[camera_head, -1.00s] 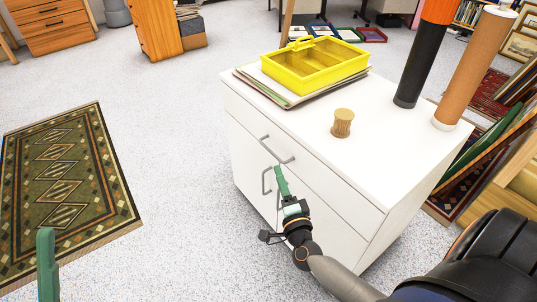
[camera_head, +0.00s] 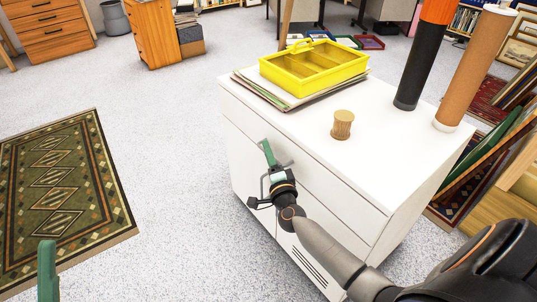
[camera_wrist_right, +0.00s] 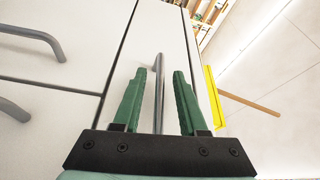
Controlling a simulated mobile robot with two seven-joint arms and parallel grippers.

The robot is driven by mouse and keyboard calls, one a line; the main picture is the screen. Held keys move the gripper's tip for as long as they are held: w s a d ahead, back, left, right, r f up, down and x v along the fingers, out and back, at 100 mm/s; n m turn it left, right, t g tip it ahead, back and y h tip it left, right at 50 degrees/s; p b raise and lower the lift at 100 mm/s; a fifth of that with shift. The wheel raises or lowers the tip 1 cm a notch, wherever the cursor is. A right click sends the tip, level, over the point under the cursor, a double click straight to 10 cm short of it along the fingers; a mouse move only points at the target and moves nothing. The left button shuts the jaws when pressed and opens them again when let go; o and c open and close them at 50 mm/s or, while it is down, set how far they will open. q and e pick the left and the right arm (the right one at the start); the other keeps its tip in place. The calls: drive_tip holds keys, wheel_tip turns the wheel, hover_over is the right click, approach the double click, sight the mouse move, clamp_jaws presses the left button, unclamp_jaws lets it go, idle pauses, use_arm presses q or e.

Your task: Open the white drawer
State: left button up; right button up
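The white drawer (camera_head: 318,185) is the top front panel of a white cabinet and looks closed. Its grey bar handle (camera_wrist_right: 159,85) lies between the green fingers of my right gripper (camera_wrist_right: 158,80) in the right wrist view. The fingers are apart, with gaps on both sides of the bar. In the head view the right gripper (camera_head: 267,153) is at the drawer front and hides most of the handle. Of my left gripper (camera_head: 47,270), only a green finger shows at the lower left, away from the cabinet.
The cabinet top (camera_head: 375,150) bears a yellow box (camera_head: 314,66) on papers, a small wooden container (camera_head: 342,124) and two tall tubes. Door handles (camera_wrist_right: 35,38) sit below the drawer. A rug (camera_head: 65,195) lies left; bare floor lies between. Frames lean at right.

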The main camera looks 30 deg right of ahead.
clamp_jaws()
idle(1.2)
